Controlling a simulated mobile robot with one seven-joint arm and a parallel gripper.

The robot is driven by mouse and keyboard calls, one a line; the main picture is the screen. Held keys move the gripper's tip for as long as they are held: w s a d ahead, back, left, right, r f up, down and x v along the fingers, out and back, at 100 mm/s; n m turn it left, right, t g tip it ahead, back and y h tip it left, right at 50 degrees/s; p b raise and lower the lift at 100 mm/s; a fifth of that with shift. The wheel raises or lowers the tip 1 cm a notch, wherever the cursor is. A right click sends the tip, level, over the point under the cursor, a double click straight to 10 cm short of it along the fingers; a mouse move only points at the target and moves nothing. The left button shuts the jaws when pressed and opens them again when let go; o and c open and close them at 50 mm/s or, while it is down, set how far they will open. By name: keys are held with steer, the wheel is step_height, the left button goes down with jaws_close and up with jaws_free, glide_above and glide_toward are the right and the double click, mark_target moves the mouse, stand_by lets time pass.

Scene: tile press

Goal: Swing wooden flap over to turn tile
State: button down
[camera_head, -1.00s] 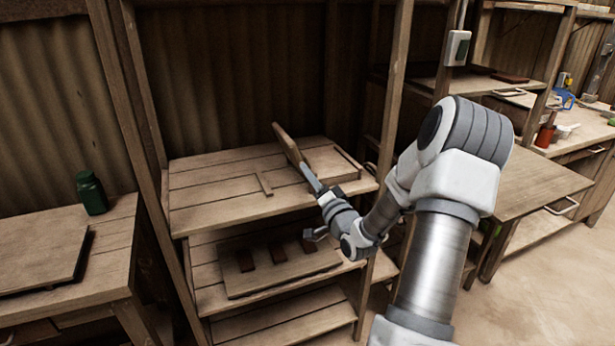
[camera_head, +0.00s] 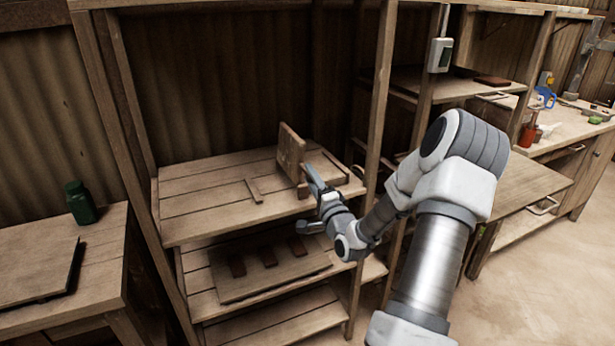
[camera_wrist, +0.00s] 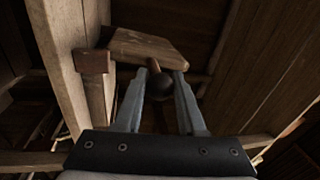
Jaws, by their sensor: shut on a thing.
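The wooden flap (camera_head: 291,150) stands close to upright on the upper shelf board (camera_head: 215,200), with its broad face showing in the head view. My gripper (camera_head: 311,172) is at the flap's right side. In the wrist view the flap (camera_wrist: 145,45) lies beyond my fingers. A dark round knob (camera_wrist: 160,84) on a short brown stem sits between the fingertips (camera_wrist: 160,78), and they are shut on it. I cannot make out a tile clearly.
A wooden strip (camera_head: 253,190) lies on the board left of the flap. Shelf posts (camera_head: 379,90) stand close by my arm on the right. A green jar (camera_head: 80,202) stands on the left table.

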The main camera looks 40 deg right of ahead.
steer(key=shift+s+d+f+m+g+h+p, duration=0.15)
steer(key=shift+d+m+h+p, duration=0.4)
steer(key=shift+m, duration=0.65)
steer(key=shift+s+d+m+g+h+p, duration=0.2)
steer(key=shift+d+m, duration=0.5)
steer(key=shift+m, duration=0.5)
steer(key=shift+d+f+m, duration=0.1)
steer(key=shift+m, duration=0.2)
steer(key=c, duration=0.5)
jaws_free()
steer(key=v, duration=1.7)
steer(key=shift+s, duration=0.2)
steer(key=shift+w, duration=0.1)
